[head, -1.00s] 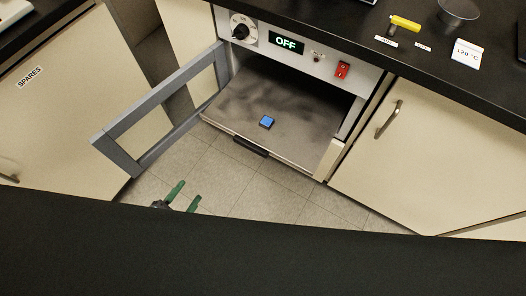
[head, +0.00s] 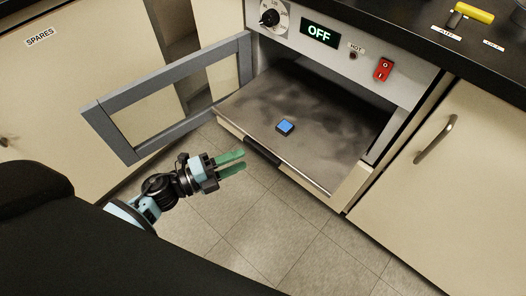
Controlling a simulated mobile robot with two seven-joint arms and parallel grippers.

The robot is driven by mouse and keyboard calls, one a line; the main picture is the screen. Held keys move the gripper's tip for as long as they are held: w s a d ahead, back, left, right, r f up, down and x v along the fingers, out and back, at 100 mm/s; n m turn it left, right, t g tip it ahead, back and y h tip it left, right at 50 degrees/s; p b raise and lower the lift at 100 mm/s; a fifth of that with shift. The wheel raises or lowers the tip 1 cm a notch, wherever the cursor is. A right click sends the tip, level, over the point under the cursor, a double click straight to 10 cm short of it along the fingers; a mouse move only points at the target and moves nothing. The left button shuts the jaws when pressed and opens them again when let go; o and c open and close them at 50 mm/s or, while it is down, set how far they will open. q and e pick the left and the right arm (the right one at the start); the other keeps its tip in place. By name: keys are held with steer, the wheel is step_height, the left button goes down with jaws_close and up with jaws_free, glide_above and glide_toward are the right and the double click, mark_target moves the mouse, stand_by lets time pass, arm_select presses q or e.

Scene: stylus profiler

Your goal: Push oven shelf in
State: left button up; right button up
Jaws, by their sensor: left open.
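The oven shelf (head: 318,112) is a grey, smudged metal plate that sticks out of the open oven. A dark handle (head: 262,151) sits on its front edge. A small blue block (head: 285,127) lies on the shelf. My left gripper (head: 238,163) has green fingers spread apart with nothing between them. It is just left of the shelf's front edge, near the handle; I cannot tell whether it touches. My right gripper is not in view.
The grey-framed oven door (head: 117,137) stands open at the left. The oven panel has a dial (head: 270,18), an OFF display (head: 319,32) and a red switch (head: 383,69). Cream cabinets flank the oven. The tiled floor (head: 255,222) in front is clear.

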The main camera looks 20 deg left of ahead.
mark_target(258, 153)
arm_select(q)
steer(key=x, duration=0.7)
steer(key=shift+w+d, duration=0.15)
steer(key=shift+w, duration=0.05)
steer(key=shift+c, duration=0.2)
jaws_close()
